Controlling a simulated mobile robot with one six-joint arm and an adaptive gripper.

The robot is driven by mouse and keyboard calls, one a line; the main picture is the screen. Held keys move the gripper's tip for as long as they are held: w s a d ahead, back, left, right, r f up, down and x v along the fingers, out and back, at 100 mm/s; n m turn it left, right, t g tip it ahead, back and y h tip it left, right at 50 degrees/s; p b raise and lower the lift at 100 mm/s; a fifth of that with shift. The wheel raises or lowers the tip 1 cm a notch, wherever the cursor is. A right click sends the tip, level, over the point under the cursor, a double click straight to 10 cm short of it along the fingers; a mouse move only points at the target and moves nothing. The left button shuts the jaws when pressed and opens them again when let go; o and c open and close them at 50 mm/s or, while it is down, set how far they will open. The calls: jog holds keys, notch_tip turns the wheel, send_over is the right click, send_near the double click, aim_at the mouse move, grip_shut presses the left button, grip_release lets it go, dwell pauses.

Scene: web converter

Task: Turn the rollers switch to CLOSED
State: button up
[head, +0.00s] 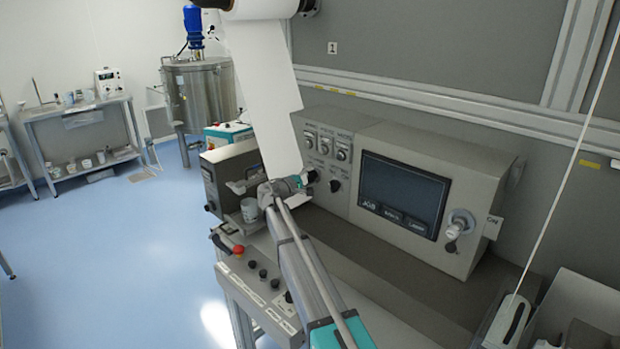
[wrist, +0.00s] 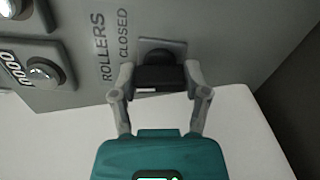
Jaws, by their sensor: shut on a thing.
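The rollers switch (wrist: 158,57) is a dark knob on a square plate in the grey panel, next to the printed words ROLLERS and CLOSED in the wrist view. My gripper (wrist: 159,77) has one finger on each side of the knob and is shut on it. A pale mark shows on the near face of the black part between the fingers; which way the switch is set I cannot tell. In the head view my gripper (head: 306,179) reaches the left part of the control panel (head: 345,130), and the switch is largely hidden there.
A white web (head: 262,90) hangs down close beside my gripper. A dark screen (head: 403,194) fills the panel to the right. Another black knob (head: 335,185) sits near my gripper.

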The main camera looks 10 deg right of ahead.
jog(key=m, duration=0.4)
jog(key=shift+m, duration=2.2)
jog(key=o, duration=1.2)
jog(key=shift+c, duration=0.2)
jog(key=shift+s+a, duration=0.1)
jog(key=shift+a, duration=0.1)
jog(key=v, duration=1.1)
jog(key=shift+s+a, duration=0.2)
jog(key=shift+a, duration=0.15)
